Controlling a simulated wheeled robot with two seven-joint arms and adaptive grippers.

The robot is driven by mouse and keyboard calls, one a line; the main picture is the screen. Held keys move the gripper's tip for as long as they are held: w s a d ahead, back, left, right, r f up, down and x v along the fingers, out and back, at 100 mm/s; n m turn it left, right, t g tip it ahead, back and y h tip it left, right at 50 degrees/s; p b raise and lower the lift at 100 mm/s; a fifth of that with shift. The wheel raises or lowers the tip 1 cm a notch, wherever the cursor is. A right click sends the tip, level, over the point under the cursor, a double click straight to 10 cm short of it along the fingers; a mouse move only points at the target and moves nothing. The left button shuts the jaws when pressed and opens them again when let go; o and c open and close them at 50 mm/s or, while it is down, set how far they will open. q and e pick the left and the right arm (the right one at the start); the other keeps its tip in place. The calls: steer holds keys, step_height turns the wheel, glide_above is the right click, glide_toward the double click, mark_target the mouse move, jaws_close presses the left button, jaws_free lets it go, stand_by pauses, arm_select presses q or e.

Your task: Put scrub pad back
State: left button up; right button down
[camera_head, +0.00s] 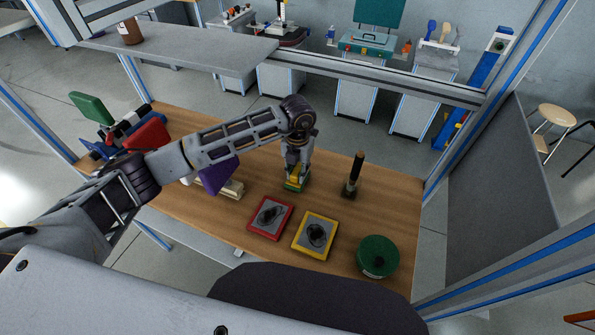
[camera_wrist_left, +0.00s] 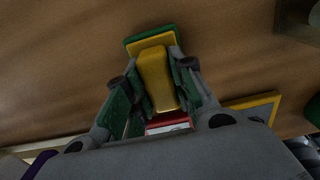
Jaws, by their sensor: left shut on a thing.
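The scrub pad (camera_head: 293,185) has a yellow upper part and a green base. It is at the wooden table's surface, near its far edge, behind the red and yellow trays. My left gripper (camera_head: 297,172) points down over it and is shut on its yellow upper part. In the left wrist view the yellow part of the scrub pad (camera_wrist_left: 155,75) sits between the two fingers of my left gripper (camera_wrist_left: 157,82). Whether the pad's underside touches the table is unclear. My right gripper is not in view.
A red tray (camera_head: 254,229) and a yellow tray (camera_head: 301,250), each with a dark item, lie nearer me. A black-handled brush (camera_head: 354,175) stands to the right. A green round container (camera_head: 365,262) is at the near right. A purple item (camera_head: 217,175) and coloured bins are left.

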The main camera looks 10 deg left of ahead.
mark_target(298, 169)
arm_select(q)
steer(key=shift+f, duration=0.35)
steer(key=shift+f, duration=0.15)
steer(key=o, duration=1)
step_height(298, 169, up, 11)
steer(key=shift+f+b, duration=0.1)
steer(key=shift+b, duration=0.95)
steer(key=shift+r, duration=0.75)
